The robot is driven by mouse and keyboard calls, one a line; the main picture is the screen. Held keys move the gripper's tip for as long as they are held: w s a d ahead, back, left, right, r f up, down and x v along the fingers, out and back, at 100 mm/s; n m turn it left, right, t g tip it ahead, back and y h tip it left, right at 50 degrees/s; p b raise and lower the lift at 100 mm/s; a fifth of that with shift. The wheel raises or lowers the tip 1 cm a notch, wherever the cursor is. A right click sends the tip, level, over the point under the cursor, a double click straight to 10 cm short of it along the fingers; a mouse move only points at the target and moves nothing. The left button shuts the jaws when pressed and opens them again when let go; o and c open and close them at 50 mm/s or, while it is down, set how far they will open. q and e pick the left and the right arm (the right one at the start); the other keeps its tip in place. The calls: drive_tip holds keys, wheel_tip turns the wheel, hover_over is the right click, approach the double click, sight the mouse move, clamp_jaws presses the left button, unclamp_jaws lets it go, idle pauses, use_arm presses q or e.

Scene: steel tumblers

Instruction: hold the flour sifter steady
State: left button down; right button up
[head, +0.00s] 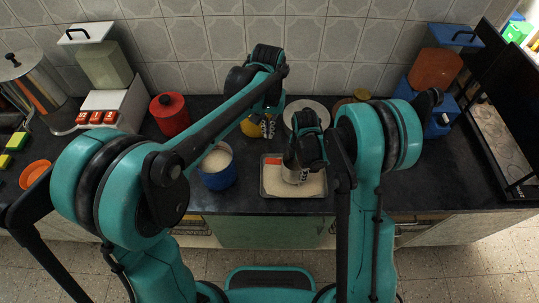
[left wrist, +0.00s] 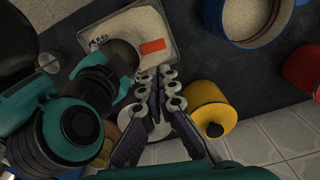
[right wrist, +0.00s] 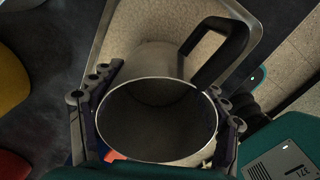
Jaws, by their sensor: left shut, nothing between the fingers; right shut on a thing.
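The flour sifter is a steel cylinder with a black handle. It fills the middle of the right wrist view (right wrist: 150,125) and its inside looks empty. My right gripper (right wrist: 163,90) is shut on it, one finger on each side. In the head view the sifter (head: 294,176) is over a shallow metal tray (head: 263,178) of pale flour, partly hidden by my right gripper (head: 303,160). I cannot tell whether it touches the flour. My left gripper (head: 268,127) is shut and empty behind the tray; its closed fingers show in the left wrist view (left wrist: 160,78).
A blue pot (head: 218,182) of pale grains stands left of the tray. A yellow canister (head: 250,128) is close to my left gripper. A red canister (head: 170,116) stands farther left. A red-orange piece (left wrist: 152,46) is at the tray. Tiled wall closes the back.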

sight(269, 161)
use_arm(q)
drive_tip(key=shift+d+r+n, duration=0.1)
drive_tip(key=shift+r+n, duration=0.05)
drive_tip(key=shift+n, duration=0.35)
wheel_tip(269, 161, down, 14)
drive_tip(key=shift+f, duration=0.1)
idle(0.4)
